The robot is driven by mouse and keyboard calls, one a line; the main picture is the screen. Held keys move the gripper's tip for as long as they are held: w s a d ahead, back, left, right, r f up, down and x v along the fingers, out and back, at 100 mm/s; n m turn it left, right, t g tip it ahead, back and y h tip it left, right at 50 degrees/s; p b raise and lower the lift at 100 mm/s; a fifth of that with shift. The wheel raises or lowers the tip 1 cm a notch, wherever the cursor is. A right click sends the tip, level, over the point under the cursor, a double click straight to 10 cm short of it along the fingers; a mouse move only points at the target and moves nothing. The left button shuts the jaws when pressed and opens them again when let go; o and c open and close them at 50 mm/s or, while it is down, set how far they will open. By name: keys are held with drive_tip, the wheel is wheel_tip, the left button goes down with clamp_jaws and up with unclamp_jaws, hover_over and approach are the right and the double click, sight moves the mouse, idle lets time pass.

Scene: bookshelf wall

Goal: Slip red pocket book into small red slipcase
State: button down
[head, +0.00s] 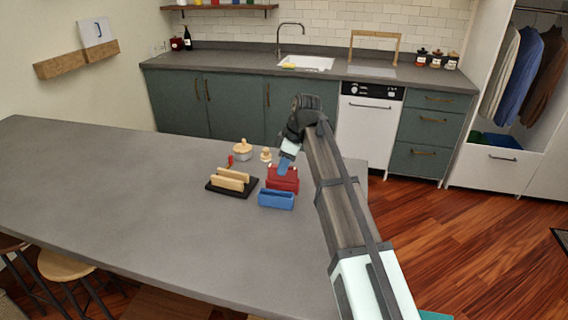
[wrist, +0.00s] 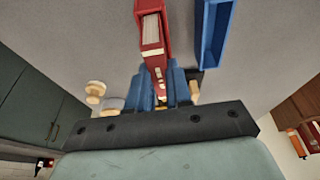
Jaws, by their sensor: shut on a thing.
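My gripper (head: 284,168) points down over the right part of the grey counter, its blue fingers closed on the red pocket book. In the wrist view the red pocket book (wrist: 158,72) sits between the fingertips, with a pale strip between red edges running away from me. The small red slipcase (head: 282,184) stands on the counter directly under my gripper. Book and slipcase share the same red and overlap in both views. I cannot tell whether the book is inside the slipcase or just above it. The fingers partly hide the book.
A blue slipcase (head: 276,200) stands close in front of the red one; it also shows in the wrist view (wrist: 213,38). A wooden holder on a black base (head: 231,184) is to the left. A lidded pot (head: 242,150) stands behind. The counter's left is clear.

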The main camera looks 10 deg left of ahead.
drive_tip(key=shift+f, duration=1.1)
drive_tip(key=c, duration=0.6)
unclamp_jaws()
drive_tip(key=shift+o, duration=0.2)
drive_tip(key=shift+r, duration=0.1)
drive_tip(key=shift+r, duration=3.4)
